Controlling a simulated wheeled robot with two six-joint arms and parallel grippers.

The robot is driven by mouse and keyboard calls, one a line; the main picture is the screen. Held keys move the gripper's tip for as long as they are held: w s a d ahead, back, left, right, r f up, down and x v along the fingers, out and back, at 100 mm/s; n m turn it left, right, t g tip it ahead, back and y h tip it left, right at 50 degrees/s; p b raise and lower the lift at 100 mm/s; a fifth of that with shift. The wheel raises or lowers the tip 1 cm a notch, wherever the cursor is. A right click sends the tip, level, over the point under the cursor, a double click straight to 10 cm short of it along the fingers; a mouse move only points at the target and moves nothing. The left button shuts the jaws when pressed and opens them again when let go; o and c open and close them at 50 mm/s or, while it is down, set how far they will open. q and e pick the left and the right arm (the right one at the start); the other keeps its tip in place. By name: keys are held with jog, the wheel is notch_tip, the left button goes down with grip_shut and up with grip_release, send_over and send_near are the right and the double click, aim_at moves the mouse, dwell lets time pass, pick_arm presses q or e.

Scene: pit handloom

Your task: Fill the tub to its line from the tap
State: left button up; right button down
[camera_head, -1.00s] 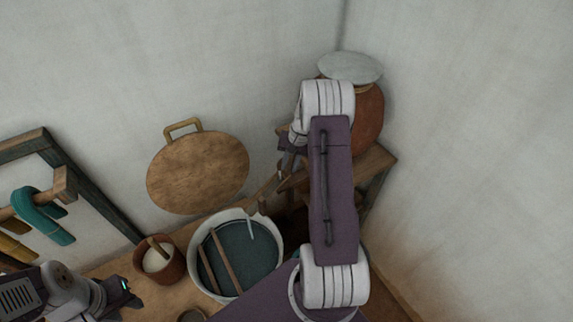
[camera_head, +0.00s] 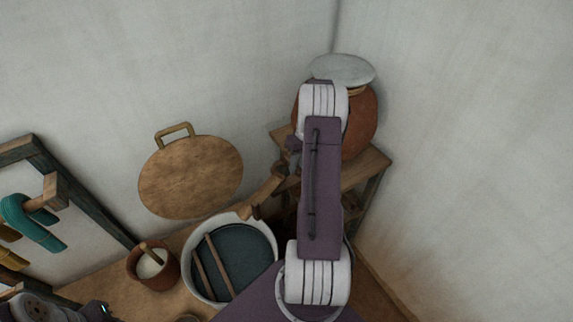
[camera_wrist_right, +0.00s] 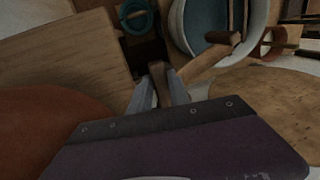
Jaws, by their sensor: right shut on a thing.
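The white-rimmed tub (camera_head: 187,272) stands on the floor, holding dark teal liquid (camera_head: 245,252); I cannot make out its line. The wooden tap (camera_head: 265,190) slopes down over its far rim, and no stream shows below the spout. In the right wrist view the tap's spout (camera_wrist_right: 205,62) reaches over the tub (camera_wrist_right: 175,22). My right gripper (camera_wrist_right: 162,85) is shut on the tap's wooden handle (camera_wrist_right: 160,75); in the head view my arm hides much of this. My left gripper (camera_head: 103,311) shows only partly at the bottom left edge, its jaws unclear.
Two sticks (camera_head: 218,265) lie across the tub. A clay jar (camera_head: 362,120) with a pale lid stands on a wooden stand (camera_head: 372,165). A round wooden lid (camera_head: 190,177) leans on the wall. A small pot (camera_head: 160,275) stands left of the tub.

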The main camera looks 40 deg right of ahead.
jog(key=shift+d+r, duration=0.1)
jog(key=shift+d, duration=0.05)
jog(key=shift+w, duration=0.1)
jog(key=c, duration=1.2)
grip_release()
jog(key=shift+c, duration=0.2)
jog(key=shift+d+r, duration=0.1)
jog(key=shift+r, duration=0.25)
notch_tip(320, 180, up, 8)
jog(key=d+b, duration=0.1)
jog(key=shift+s+d, duration=0.25)
jog(key=shift+d, duration=0.05)
